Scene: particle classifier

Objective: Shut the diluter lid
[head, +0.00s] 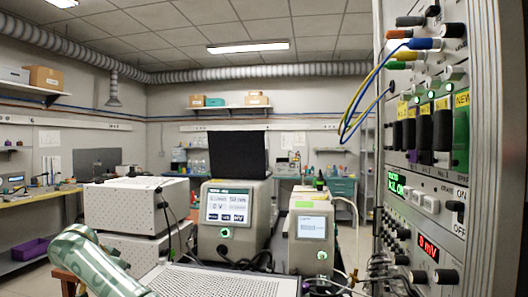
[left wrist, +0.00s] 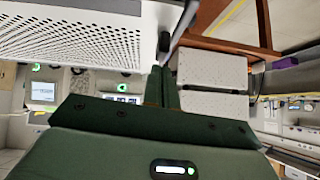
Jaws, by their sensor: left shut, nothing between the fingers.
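A beige instrument (head: 261,217) with a lit screen stands in the middle of the head view. A black panel (head: 238,155), which looks like its raised lid, stands upright above it. I cannot tell for sure that this is the diluter. My left arm comes in at the lower left of the head view, and its gripper is out of that frame. In the left wrist view my left gripper (left wrist: 162,88) is shut and empty, its fingers together. It is apart from the instrument, whose lit screen seems to show at far left. My right gripper is not in view.
A perforated white board (head: 215,284) lies in front of the instruments. Stacked white boxes (head: 135,205) stand left, a smaller screen unit (head: 311,235) right, with loose cables beside it. A tall rack (head: 440,150) with knobs and wires fills the right side.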

